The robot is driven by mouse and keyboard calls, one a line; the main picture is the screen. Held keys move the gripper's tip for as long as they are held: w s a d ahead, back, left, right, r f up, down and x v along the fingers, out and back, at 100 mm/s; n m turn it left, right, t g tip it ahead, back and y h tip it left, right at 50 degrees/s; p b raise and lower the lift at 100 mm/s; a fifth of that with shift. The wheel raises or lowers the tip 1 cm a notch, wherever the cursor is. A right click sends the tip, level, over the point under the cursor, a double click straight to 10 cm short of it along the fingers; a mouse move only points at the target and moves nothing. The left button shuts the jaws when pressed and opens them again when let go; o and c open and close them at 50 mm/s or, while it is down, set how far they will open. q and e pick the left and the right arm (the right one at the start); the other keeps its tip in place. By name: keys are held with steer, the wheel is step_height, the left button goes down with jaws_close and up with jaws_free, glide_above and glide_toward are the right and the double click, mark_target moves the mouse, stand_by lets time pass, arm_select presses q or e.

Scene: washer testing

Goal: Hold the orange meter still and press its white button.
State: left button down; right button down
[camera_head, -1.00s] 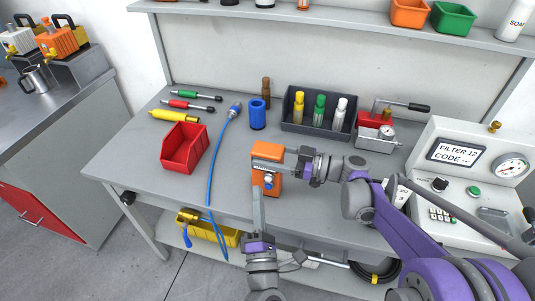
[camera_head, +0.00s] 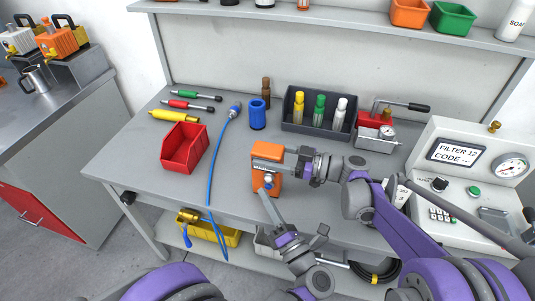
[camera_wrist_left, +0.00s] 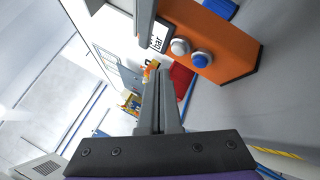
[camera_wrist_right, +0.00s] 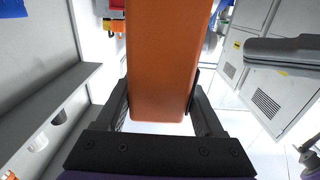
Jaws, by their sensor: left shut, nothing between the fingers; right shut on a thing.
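The orange meter (camera_head: 264,175) stands near the front edge of the workbench, its display and buttons facing front. My right gripper (camera_head: 284,160) is shut on the meter from the right; in the right wrist view the orange body (camera_wrist_right: 163,60) fills the space between the fingers. My left gripper (camera_head: 264,192) is shut and empty, its tips close to the meter's lower front. In the left wrist view the white button (camera_wrist_left: 180,46) and the blue button (camera_wrist_left: 201,60) are side by side below the display. The left fingers (camera_wrist_left: 160,75) appear left of and below the white button; contact is not visible.
A red bin (camera_head: 184,150) and a blue cable (camera_head: 218,165) lie left of the meter. A blue cylinder (camera_head: 257,115) and a dark tray with bottles (camera_head: 290,122) stand behind. A white test panel (camera_head: 450,185) is at the right.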

mark_target(266, 179)
arm_select(q)
steer(key=shift+w+d, duration=0.2)
steer(key=shift+w, duration=0.5)
steer(key=shift+w+d, duration=0.2)
steer(key=shift+w, duration=0.6)
stand_by(0.9)
steer(key=shift+w+d, duration=0.1)
steer(key=shift+w, duration=0.25)
steer(key=shift+s, duration=0.55)
steer(key=s, duration=0.2)
steer(key=s+a, duration=0.1)
steer(key=s, duration=0.2)
steer(key=shift+s+a, duration=0.3)
steer(key=shift+a, duration=0.05)
